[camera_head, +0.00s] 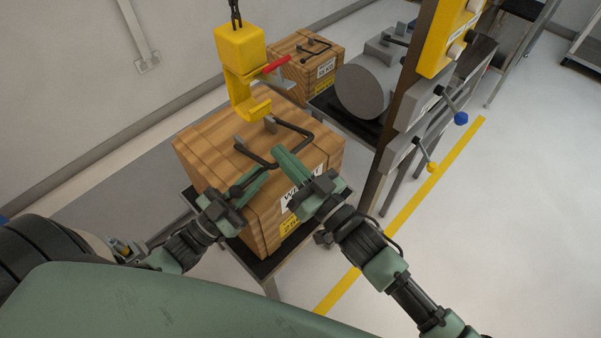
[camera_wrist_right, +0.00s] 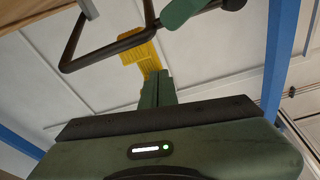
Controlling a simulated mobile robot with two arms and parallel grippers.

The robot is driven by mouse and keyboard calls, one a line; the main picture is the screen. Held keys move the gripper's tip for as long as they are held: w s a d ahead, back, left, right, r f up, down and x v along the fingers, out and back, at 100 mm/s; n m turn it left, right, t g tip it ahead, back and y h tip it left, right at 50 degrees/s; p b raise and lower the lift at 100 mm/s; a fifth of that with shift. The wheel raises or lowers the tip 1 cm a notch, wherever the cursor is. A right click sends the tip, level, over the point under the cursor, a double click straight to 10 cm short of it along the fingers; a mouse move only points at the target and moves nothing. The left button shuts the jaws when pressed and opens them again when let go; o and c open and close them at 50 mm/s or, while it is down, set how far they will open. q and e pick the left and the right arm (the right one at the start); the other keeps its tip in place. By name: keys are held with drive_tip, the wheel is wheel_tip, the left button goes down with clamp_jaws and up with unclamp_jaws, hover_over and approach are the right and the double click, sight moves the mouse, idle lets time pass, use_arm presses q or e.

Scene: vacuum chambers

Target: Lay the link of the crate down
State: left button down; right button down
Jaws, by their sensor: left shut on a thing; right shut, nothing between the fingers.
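The wooden crate (camera_head: 215,160) stands on a dark-topped table in the head view. Its black link (camera_head: 294,127) is hinged at two grey brackets on the lid and reaches toward me; its exact tilt is hard to tell. The link also shows in the right wrist view (camera_wrist_right: 105,49). My left gripper (camera_head: 260,177) is shut on the link's near left part. My right gripper (camera_head: 281,153) is shut and empty, close to the link's near bar; the wrist view shows its closed fingers (camera_wrist_right: 157,90) below the bar. Whether they touch is unclear.
A yellow hook (camera_head: 240,80) with a red lever hangs on a chain above the lid, behind the link. A second crate (camera_head: 305,62) and a grey cylinder (camera_head: 366,88) stand behind. A post with a yellow panel (camera_head: 448,40) rises at right. Floor at far right is clear.

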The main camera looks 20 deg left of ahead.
sight(275, 169)
use_arm(q)
drive_tip(key=shift+s+d+r, duration=0.1)
drive_tip(key=shift+d, duration=0.15)
use_arm(e)
drive_tip(key=shift+s+a+f, duration=0.1)
drive_tip(key=shift+a+f, duration=0.1)
drive_tip(key=shift+f, duration=0.7)
drive_tip(key=shift+s+a+f, duration=0.1)
drive_tip(key=shift+a+f, duration=0.1)
drive_tip(key=shift+f, duration=0.7)
drive_tip(key=shift+f, duration=0.1)
